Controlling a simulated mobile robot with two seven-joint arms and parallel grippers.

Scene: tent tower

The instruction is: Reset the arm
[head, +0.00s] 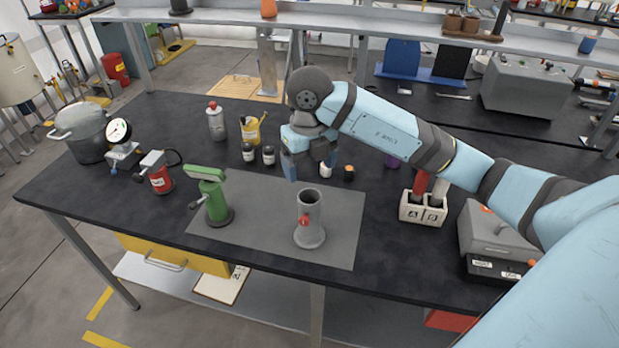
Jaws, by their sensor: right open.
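My right arm reaches in from the right side of the head view, over the black table (262,275). My right gripper (307,172) hangs above the back part of the grey mat (270,245), pointing down. It is open, and I see nothing held in it. A grey cylinder with a red knob (311,222) stands upright on the mat, in front of and below the gripper and apart from it. A green stand (213,195) stands on the mat to the left. My left gripper is not in view.
Small dark bottles (249,152), a yellow container (253,128) and a grey bottle (216,121) stand behind the mat. A white two-slot holder (423,211) and a grey box (492,235) stand right. A pot (82,133) stands far left. The table's front left is clear.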

